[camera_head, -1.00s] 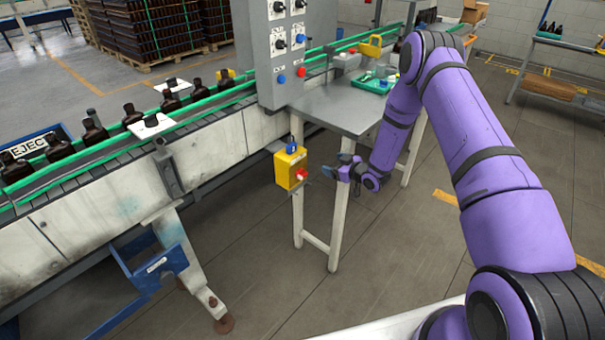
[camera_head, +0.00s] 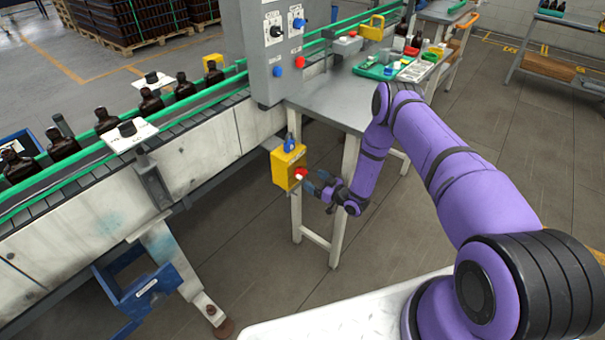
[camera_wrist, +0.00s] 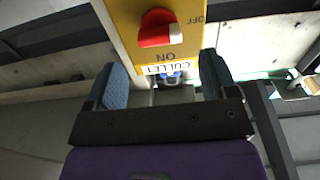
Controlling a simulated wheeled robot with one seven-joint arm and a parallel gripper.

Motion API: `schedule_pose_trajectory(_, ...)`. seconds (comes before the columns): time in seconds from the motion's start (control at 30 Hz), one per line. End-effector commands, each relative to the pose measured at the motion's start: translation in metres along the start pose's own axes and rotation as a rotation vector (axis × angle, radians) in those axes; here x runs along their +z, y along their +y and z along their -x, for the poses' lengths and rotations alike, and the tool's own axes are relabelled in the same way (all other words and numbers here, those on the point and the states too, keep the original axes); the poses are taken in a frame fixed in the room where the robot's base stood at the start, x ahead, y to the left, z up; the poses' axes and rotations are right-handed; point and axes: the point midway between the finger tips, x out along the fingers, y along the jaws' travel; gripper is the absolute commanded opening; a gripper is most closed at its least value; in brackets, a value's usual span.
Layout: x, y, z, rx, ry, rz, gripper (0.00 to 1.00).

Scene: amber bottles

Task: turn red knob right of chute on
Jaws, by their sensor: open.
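The red knob (camera_head: 300,173) sits on the front of a yellow box (camera_head: 283,168) at the leg of the grey side table. In the wrist view the red knob (camera_wrist: 155,30) has a white end pointing right. "OFF" and "ON" are printed beside it, with a "CULLET" label (camera_wrist: 172,68); the lettering appears upside down. My gripper (camera_head: 314,183) is open and empty, just right of the knob and pointing at it. In the wrist view my gripper (camera_wrist: 163,76) has its two blue-grey fingers apart, with the knob beyond them, not between them.
A grey control panel (camera_head: 270,50) with knobs and buttons stands above the box. A conveyor (camera_head: 200,150) with brown bottles runs left. A blue metal part (camera_head: 150,285) is below it.

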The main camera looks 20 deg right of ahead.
Motion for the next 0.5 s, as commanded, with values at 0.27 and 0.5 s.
schedule_pose_trajectory(0.27,0.0,0.0,-0.045,-0.001,0.0,0.001,0.79)
schedule_pose_trajectory(0.5,0.0,0.0,-0.062,0.0,-0.001,0.0,0.79)
